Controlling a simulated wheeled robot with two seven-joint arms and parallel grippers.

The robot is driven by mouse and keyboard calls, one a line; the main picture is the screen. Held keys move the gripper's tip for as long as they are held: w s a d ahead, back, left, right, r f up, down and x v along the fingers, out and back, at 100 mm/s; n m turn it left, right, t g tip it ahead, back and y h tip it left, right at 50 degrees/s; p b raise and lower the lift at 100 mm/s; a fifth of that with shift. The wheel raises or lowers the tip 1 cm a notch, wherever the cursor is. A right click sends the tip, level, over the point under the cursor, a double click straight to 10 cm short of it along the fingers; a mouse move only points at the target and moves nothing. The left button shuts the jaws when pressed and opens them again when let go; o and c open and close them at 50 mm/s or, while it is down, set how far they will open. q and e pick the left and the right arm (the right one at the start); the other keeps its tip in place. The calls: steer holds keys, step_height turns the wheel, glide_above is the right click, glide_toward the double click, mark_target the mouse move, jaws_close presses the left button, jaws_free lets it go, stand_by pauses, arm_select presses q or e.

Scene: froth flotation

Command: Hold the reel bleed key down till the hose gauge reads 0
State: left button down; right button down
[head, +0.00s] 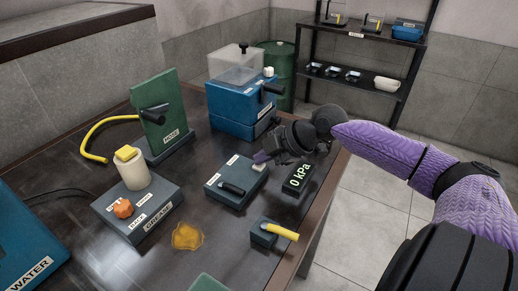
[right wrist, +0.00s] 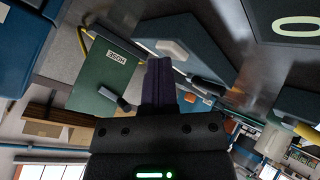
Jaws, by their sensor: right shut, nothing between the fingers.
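A blue-grey box (head: 228,187) on the dark table carries a white key (head: 259,166) at its far right corner and a black handle on its front. The key also shows in the right wrist view (right wrist: 173,49), just beyond my fingertips. The gauge (head: 298,178) beside the box reads 0 kPa; part of its 0 shows in the right wrist view (right wrist: 296,26). My right gripper (head: 262,157) is shut and empty, its purple fingertips right at the key. I cannot tell whether they touch it. My left gripper is out of view.
A green HOSE stand (head: 160,112) with a yellow hose and a blue machine (head: 240,103) stand behind. A GREASE box (head: 138,208), an amber spill (head: 187,236) and a small box with a yellow handle (head: 266,233) lie nearer. The table's right edge is close to the gauge.

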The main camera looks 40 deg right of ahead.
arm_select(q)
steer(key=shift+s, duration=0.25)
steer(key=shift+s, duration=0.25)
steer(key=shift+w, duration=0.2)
arm_select(e)
steer(key=shift+r, duration=0.1)
steer(key=shift+r+p, duration=0.45)
steer(key=shift+p, duration=0.15)
steer(key=shift+r+p, duration=0.45)
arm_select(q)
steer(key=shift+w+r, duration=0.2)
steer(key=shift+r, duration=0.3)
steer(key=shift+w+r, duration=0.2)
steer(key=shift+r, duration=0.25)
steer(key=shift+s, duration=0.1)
